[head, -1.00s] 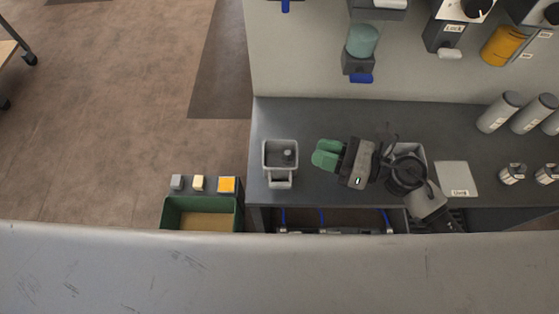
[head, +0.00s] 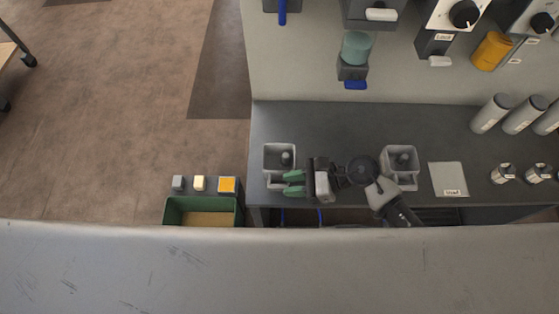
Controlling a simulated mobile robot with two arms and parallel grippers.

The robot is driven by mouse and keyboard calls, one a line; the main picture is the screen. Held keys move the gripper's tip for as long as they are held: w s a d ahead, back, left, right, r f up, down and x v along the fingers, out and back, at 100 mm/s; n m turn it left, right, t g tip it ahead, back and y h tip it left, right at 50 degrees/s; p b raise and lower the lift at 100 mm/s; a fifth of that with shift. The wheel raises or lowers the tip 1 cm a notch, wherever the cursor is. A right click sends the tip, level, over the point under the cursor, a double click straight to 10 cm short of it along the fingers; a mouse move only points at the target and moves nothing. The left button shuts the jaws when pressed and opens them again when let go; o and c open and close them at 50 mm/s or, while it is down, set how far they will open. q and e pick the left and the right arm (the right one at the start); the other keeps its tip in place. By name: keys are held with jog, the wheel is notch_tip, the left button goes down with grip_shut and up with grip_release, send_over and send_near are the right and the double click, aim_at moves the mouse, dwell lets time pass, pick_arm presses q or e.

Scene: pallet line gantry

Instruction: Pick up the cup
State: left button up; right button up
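Two small silvery cups (head: 503,173) and (head: 538,172) with pale labels stand at the right end of the dark counter. I cannot tell whether one of these is the cup meant. A grey square container (head: 267,155) with a post inside and a loop at its front stands near the counter's left end. My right gripper (head: 293,183) has green fingers spread apart, at the right side of that loop, partly covering it. I see nothing held between them, and contact is unclear. The silvery cups are far to the right of the gripper. My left gripper is out of view.
A second grey container (head: 388,180) stands right of my gripper, beside a labelled pale plate (head: 448,178). Grey cylinders (head: 491,113) stand behind. A teal vessel (head: 356,46) sits on a wall unit. A green bin (head: 168,211) is at left. The counter's back middle is clear.

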jog(key=shift+x, duration=1.45)
jog(key=shift+r, duration=0.1)
grip_shut()
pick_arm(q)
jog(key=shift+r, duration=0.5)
pick_arm(e)
jog(key=shift+d, duration=0.1)
